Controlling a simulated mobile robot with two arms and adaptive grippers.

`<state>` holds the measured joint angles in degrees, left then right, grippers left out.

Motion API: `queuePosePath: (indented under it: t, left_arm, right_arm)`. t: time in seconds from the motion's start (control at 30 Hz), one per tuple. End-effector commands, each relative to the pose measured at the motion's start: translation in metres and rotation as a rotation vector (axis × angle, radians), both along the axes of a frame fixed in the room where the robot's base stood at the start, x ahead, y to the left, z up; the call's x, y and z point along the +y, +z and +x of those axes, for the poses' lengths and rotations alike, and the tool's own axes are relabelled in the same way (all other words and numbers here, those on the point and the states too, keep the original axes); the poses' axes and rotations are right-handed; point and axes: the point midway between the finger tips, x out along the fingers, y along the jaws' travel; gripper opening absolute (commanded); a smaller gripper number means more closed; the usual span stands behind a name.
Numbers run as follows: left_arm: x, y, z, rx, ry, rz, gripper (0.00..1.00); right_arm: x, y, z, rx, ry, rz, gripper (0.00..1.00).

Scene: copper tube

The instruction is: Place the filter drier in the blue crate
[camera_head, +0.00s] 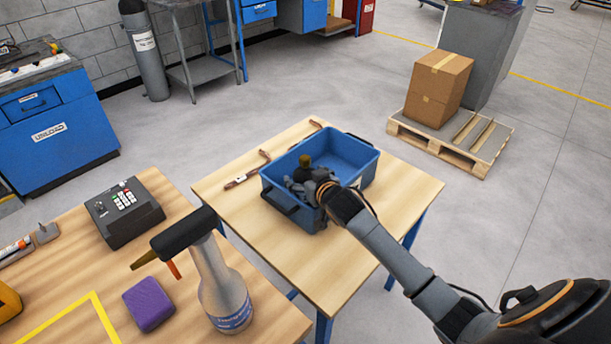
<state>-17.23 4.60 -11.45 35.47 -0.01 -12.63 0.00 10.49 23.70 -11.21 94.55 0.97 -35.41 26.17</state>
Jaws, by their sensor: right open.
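The blue crate (348,150) stands on the small wooden table, open at the top, with dark handles on its ends. My right arm reaches in from the lower right, and my right gripper (302,180) is over the near left part of the crate, low at its rim. The gripper is open. A small dark piece with a brownish top (305,160) shows at the fingers, inside the crate's outline. It may be the filter drier, but its shape is mostly hidden by the gripper. I cannot tell whether it rests on the crate floor. My left gripper is not in view.
Copper tube pieces (247,172) lie left of the crate and behind it. The nearer table holds a spray bottle (225,285), a purple sponge (148,304) and a dark keypad device (124,208). A pallet with cardboard boxes (437,88) stands on the floor behind right.

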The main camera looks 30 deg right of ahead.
Motion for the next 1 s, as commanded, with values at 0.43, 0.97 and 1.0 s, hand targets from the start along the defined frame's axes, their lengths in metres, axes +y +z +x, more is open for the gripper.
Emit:
queuePosePath:
  t: [0.43, 0.97, 1.0]
  left_arm:
    - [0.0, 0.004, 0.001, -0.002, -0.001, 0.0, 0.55]
    - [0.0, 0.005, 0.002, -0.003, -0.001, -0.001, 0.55]
    - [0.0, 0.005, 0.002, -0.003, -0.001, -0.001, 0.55]
  right_arm:
    - [0.002, 0.02, -0.042, 0.0, 0.001, -0.001, 0.83]
    - [0.005, 0.048, -0.11, 0.0, 0.0, 0.0, 0.83]
    - [0.005, 0.048, -0.111, 0.0, -0.001, 0.0, 0.83]
